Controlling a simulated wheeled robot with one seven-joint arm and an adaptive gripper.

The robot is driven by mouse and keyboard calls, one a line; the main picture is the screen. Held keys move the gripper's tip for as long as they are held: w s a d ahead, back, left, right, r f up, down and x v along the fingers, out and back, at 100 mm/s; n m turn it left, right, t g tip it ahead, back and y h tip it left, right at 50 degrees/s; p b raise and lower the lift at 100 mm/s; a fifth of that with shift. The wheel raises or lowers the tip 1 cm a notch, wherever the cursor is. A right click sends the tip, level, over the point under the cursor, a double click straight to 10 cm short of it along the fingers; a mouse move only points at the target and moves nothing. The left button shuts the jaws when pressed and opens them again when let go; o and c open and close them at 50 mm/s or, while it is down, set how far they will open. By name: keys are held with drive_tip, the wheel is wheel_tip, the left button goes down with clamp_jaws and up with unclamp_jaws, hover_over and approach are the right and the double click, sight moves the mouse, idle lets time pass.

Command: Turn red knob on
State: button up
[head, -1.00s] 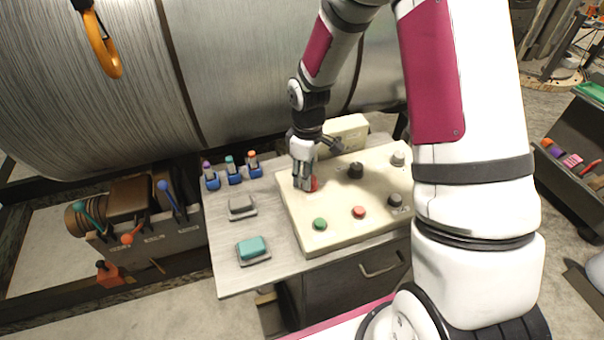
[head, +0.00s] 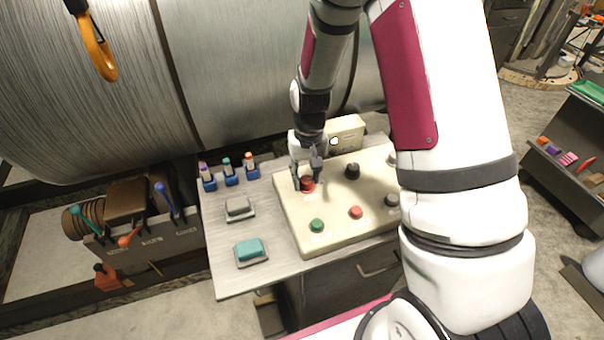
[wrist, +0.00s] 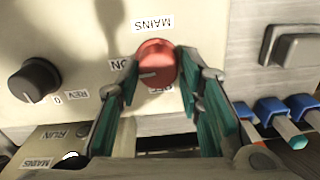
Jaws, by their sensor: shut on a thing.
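The red knob (head: 307,185) is on the far left part of the cream control panel (head: 338,208). It also shows in the wrist view (wrist: 157,62), below an upside-down MAINS label. A pale mark on its face points toward the left side of that view, where a partly hidden label sits; another label below the knob is mostly covered. My gripper (head: 308,178) is over the knob from above, its fingers turned across it. In the wrist view my gripper (wrist: 168,80) has one finger at each side of the knob, closed on it.
Beside the red knob are a black knob (head: 352,171), a green button (head: 317,225) and a red button (head: 355,212). Blue-based toggles (head: 230,173) and a teal rocker (head: 250,250) stand left on the bench.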

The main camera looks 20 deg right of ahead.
drive_tip(key=m, duration=0.2)
drive_tip(key=a+m, duration=0.1)
drive_tip(key=shift+s+a+f+m, duration=0.1)
drive_tip(key=shift+s+m, duration=0.05)
drive_tip(key=shift+m, duration=0.85)
drive_tip(key=shift+w+m, duration=0.2)
drive_tip(key=shift+m, duration=0.1)
drive_tip(key=shift+r, duration=0.2)
drive_tip(key=o, duration=0.8)
drive_tip(key=shift+w, duration=0.1)
drive_tip(key=shift+o, duration=1.3)
drive_tip(key=shift+a, duration=0.1)
drive_tip(key=shift+s+f, duration=0.1)
drive_tip(key=shift+s, duration=0.5)
